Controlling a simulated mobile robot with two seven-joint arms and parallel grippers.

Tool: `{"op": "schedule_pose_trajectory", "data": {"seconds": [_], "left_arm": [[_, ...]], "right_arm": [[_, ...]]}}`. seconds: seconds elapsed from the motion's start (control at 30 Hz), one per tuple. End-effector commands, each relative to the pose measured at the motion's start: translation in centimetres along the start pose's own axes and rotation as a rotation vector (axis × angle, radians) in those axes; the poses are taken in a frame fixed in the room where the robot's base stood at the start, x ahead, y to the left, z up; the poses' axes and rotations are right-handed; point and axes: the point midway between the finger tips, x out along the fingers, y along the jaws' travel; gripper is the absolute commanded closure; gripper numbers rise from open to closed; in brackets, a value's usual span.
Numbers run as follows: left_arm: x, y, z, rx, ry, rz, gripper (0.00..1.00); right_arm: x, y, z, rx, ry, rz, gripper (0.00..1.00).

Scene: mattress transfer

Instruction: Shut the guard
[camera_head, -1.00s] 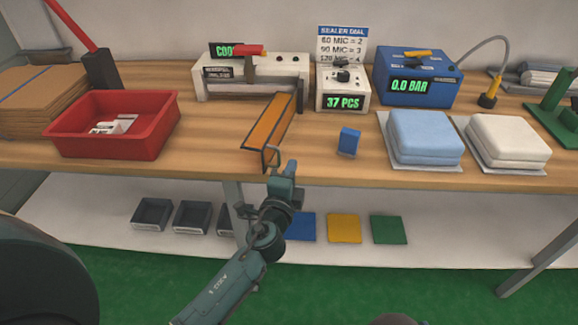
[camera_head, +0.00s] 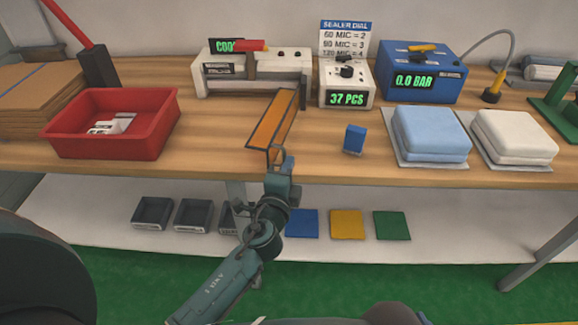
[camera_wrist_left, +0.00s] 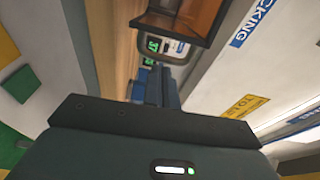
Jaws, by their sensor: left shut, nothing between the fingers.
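The guard (camera_head: 273,123) is an amber panel in a dark frame. It stands out from the front of the white sealer (camera_head: 225,77), open, reaching towards the bench's near edge. A thin handle loop hangs at its near end. My left gripper (camera_head: 281,163) is shut and empty at that near end, by the handle; I cannot tell whether they touch. In the left wrist view the guard (camera_wrist_left: 182,15) shows at the top, beyond the gripper fingers (camera_wrist_left: 155,85). My right gripper is out of view.
A red tray (camera_head: 60,135) stands left on the bench. A small blue block (camera_head: 354,139), a dial box (camera_head: 338,85) and a blue gauge box (camera_head: 430,65) are to the right. Folded blue (camera_head: 430,133) and white (camera_head: 513,137) pads lie further right. Dark bins (camera_head: 153,212) sit on the lower shelf.

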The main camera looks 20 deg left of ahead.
Motion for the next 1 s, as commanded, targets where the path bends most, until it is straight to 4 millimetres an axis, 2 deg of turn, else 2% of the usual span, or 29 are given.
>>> {"op": "schedule_pose_trajectory", "data": {"seconds": [0.17, 0.43, 0.7, 1.0], "left_arm": [[-0.2, -0.2, 2.2, 0.009, 0.058, 0.000, 1.00], [0.0, -0.1, 7.9, 0.012, 0.235, 0.006, 1.00], [1.2, -0.1, 13.2, 0.009, 0.408, 0.011, 1.00], [2.3, -0.4, 16.2, 0.004, 0.402, 0.010, 1.00]], "right_arm": [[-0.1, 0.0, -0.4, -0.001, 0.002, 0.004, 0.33], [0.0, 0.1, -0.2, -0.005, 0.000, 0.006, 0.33], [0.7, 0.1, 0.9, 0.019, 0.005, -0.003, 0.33], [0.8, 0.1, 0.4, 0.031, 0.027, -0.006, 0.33]]}}
